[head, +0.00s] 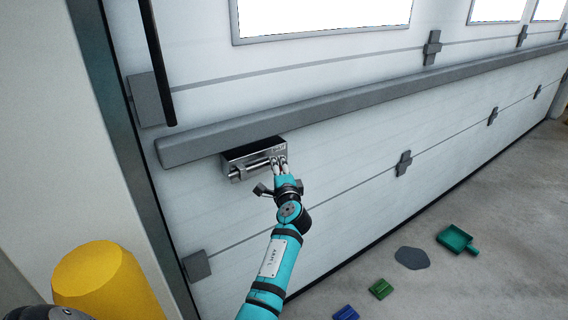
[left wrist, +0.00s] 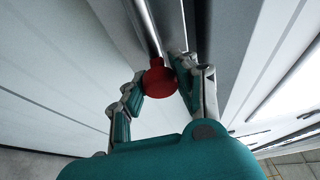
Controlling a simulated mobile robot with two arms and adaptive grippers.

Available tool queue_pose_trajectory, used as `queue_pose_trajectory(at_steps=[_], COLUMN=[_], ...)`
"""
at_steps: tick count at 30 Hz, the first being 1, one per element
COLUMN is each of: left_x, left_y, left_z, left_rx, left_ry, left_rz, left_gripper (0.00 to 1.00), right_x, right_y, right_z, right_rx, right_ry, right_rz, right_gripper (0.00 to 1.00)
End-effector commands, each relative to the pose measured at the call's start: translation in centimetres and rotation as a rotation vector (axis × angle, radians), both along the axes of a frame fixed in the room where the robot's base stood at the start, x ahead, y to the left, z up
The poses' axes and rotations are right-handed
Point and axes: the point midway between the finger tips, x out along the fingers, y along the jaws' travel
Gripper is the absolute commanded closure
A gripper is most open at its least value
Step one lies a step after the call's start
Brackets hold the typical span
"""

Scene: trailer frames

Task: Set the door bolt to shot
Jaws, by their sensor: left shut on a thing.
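The door bolt (head: 247,158) is a metal housing with a horizontal rod, mounted on the white sectional door just below a long grey rail. My left gripper (head: 280,162) is at the right end of the bolt. In the left wrist view a red round knob (left wrist: 158,83) sits at the end of the metal rod (left wrist: 143,27), and my left gripper is shut on this knob, a finger on each side. In the head view the knob is hidden by the fingers. Whether the rod's far end sits in a keeper cannot be made out. My right gripper is not in view.
The grey rail (head: 350,98) runs right above the bolt. A yellow post (head: 105,283) stands at the lower left. On the floor lie a green dustpan (head: 455,239), a dark flat patch (head: 412,258), a green block (head: 380,289) and a blue block (head: 346,313).

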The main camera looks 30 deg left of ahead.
Motion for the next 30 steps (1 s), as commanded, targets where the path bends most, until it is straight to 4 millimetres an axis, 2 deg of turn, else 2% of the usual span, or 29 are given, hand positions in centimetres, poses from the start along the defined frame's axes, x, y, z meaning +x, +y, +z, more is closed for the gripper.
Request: queue_pose_trajectory(at_steps=[1, 6, 16, 17, 22, 30], left_x=[-1.3, -3.6, -4.0, -4.0, -3.9, -3.9], left_y=[0.5, 1.5, 1.7, 1.7, 1.6, 1.5], left_z=[0.2, 0.0, -0.2, -0.3, -0.2, -0.1], left_rx=[0.001, 0.0, -0.001, -0.001, -0.001, -0.001], left_ry=[0.008, 0.007, 0.008, 0.008, 0.006, 0.005], left_rz=[0.003, 0.002, 0.005, 0.005, 0.003, 0.001], left_gripper=[1.0, 1.0, 1.0, 0.69, 0.47, 0.45], right_x=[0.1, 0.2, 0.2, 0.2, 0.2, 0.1], right_y=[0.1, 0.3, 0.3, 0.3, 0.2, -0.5], right_z=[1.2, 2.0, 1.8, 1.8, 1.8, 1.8], right_rx=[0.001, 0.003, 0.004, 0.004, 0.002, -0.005], right_ry=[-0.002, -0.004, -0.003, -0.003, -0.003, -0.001], right_rz=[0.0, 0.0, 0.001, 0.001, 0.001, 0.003], right_gripper=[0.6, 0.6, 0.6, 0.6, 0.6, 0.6])
